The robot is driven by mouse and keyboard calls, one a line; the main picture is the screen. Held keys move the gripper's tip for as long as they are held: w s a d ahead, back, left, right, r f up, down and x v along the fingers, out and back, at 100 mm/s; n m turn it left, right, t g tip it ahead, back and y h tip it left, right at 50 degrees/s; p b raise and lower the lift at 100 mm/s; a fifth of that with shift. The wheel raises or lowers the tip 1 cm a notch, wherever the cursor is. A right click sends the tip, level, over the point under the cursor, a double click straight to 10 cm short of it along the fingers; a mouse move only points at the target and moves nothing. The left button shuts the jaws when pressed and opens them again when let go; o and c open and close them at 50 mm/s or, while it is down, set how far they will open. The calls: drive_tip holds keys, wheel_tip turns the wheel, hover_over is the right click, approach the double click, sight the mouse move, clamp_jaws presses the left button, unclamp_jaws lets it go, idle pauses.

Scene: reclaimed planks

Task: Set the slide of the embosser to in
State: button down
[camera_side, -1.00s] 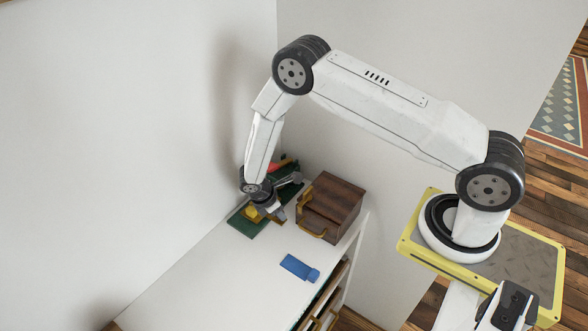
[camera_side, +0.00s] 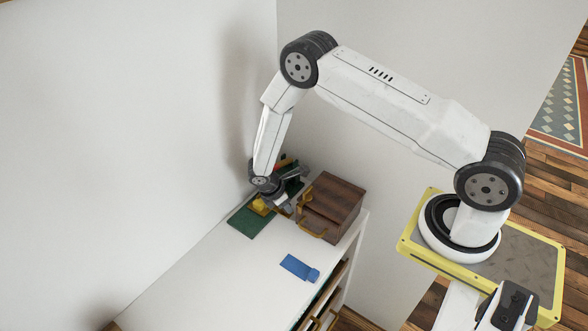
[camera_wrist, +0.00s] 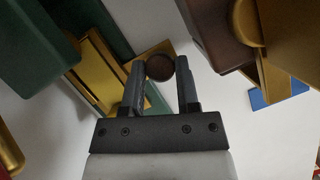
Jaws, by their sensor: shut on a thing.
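The embosser has a green base plate (camera_side: 243,222) and gold parts (camera_side: 261,205), and it stands at the far end of the white top by the wall. In the wrist view its green body (camera_wrist: 35,45) and gold pieces (camera_wrist: 98,72) lie to the left. My gripper (camera_wrist: 160,78) is shut on a round dark brown knob (camera_wrist: 159,66), with one finger on each side. In the side view my gripper (camera_side: 284,208) is over the embosser's right side, close to the wooden box, and hides the knob and part of the slide.
A dark wooden box (camera_side: 335,203) with gold handles stands just right of my gripper, and its edge is near in the wrist view (camera_wrist: 215,30). A blue object (camera_side: 299,267) lies nearer the front. The white top (camera_side: 215,285) around it is clear.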

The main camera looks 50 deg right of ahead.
drive_tip(key=shift+w+d, duration=0.1)
drive_tip(key=shift+d, duration=0.05)
drive_tip(key=shift+c, duration=1.7)
unclamp_jaws()
drive_tip(key=shift+r, duration=0.15)
drive_tip(key=v, duration=0.7)
drive_tip(key=shift+r, duration=0.25)
